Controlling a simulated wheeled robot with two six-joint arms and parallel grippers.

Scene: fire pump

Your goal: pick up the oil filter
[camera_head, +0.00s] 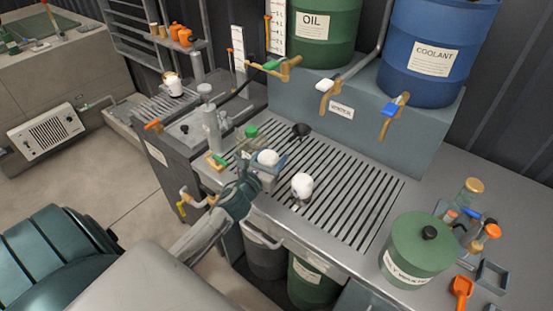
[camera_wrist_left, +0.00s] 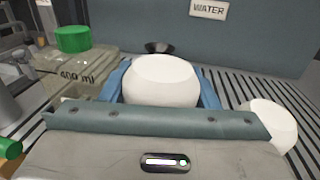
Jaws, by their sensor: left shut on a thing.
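The oil filter (camera_head: 267,157) is a white, rounded can-like piece over the slotted grate of the bench. My left gripper (camera_head: 269,164) is shut on it. In the wrist view, the blue fingers of the left gripper (camera_wrist_left: 165,95) stand on both sides of the white oil filter (camera_wrist_left: 160,80). Its lower part is hidden behind the gripper body, so I cannot tell whether it touches the grate. A second white rounded piece (camera_head: 302,185) stands on the grate just to the right, also in the wrist view (camera_wrist_left: 270,124). My right gripper is not in view.
A clear 400 ml container with a green cap (camera_wrist_left: 73,39) is close left of the gripper. A black funnel (camera_head: 300,130) stands behind. Oil (camera_head: 315,45) and coolant (camera_head: 425,70) drums with taps are at the back. A green lidded can (camera_head: 415,245) stands right. The grate's right half is clear.

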